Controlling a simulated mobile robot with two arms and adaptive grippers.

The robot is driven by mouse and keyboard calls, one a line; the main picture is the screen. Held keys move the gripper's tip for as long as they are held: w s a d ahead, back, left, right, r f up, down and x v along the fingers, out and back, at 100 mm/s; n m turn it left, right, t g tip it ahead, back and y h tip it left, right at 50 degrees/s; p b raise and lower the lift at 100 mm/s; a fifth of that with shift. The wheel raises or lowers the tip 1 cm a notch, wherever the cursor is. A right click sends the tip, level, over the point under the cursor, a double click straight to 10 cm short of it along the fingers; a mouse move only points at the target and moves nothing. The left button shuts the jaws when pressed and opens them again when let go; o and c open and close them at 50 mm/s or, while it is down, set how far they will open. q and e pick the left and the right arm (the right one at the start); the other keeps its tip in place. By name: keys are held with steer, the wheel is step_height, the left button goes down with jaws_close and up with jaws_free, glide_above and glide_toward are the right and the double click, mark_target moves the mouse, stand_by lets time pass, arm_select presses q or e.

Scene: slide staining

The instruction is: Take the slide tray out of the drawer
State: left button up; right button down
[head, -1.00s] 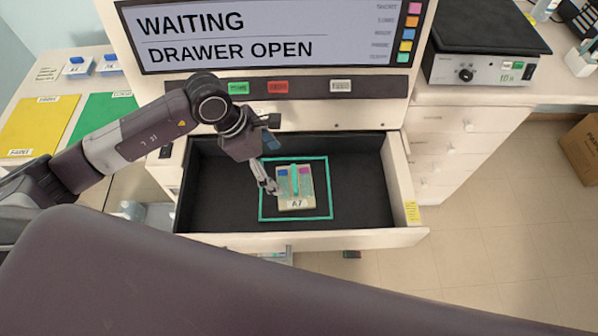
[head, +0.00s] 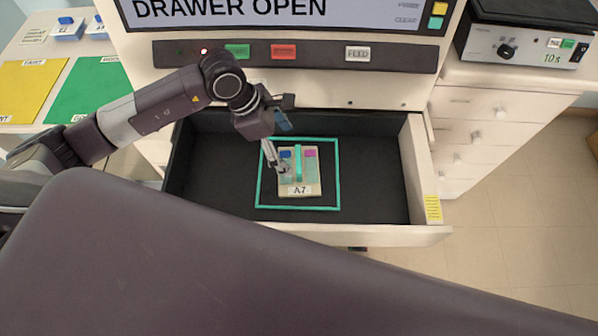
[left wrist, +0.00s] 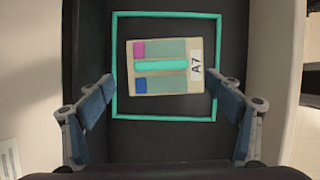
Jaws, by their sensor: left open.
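The slide tray (head: 313,188) is a small cream block labelled A7, with a teal handle bar, a blue patch and a magenta patch on top. It lies inside a teal square outline on the dark floor of the open drawer (head: 375,190). My left gripper (head: 275,168) is over the drawer at the tray's left side in the head view. In the left wrist view the left gripper (left wrist: 162,110) is open, its two fingers apart. The tray (left wrist: 165,84) shows ahead of them, with nothing between the pads. My right gripper is not in view.
The machine's panel (head: 290,55) with green, red and white buttons stands behind the drawer, under a screen reading DRAWER OPEN. Yellow (head: 32,88) and green (head: 90,92) mats lie on the left counter. A grey device (head: 525,40) stands at right.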

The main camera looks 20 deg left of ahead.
mark_target(299, 161)
arm_select(q)
steer(key=b+x, duration=0.1)
steer(key=x, duration=0.1)
steer(key=shift+d+f, duration=0.15)
steer(key=shift+f, duration=0.2)
steer(key=b+x, duration=0.2)
steer(key=x, duration=0.2)
steer(key=shift+s+f, duration=0.1)
steer(key=shift+f, duration=0.05)
steer(key=shift+d+f+b, duration=0.25)
steer(key=shift+f+b, duration=0.05)
steer(key=shift+f, duration=0.05)
steer(key=shift+c, duration=0.3)
steer(key=shift+r, duration=0.1)
steer(key=c, duration=1.3)
